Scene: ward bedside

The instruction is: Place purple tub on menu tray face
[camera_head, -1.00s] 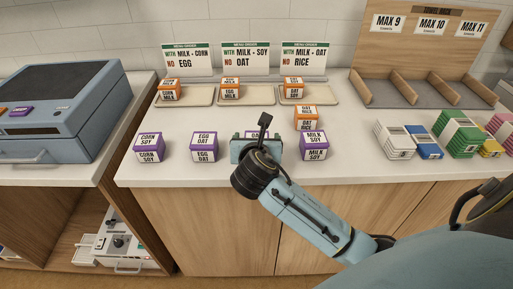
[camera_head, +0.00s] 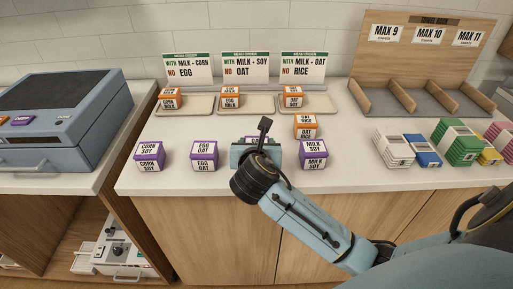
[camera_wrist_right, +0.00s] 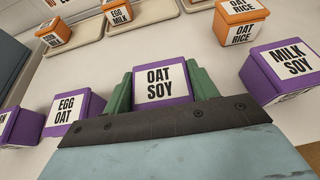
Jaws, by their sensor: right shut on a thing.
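In the right wrist view a purple tub labelled OAT SOY (camera_wrist_right: 161,85) sits between the green fingers of my right gripper (camera_wrist_right: 160,92), which is shut on it. In the head view my right gripper (camera_head: 256,155) mostly hides that tub. Other purple tubs stand on the counter: CORN SOY (camera_head: 150,156), EGG OAT (camera_head: 204,155) and MILK SOY (camera_head: 313,154). Behind are three menu trays, under cards for no egg (camera_head: 186,111), no oat (camera_head: 247,111) and no rice (camera_head: 312,110). Each tray bears an orange tub. My left gripper is not in view.
An orange OAT RICE tub (camera_head: 305,126) stands on the counter just behind the MILK SOY tub. A blue-grey machine (camera_head: 62,115) stands at left.

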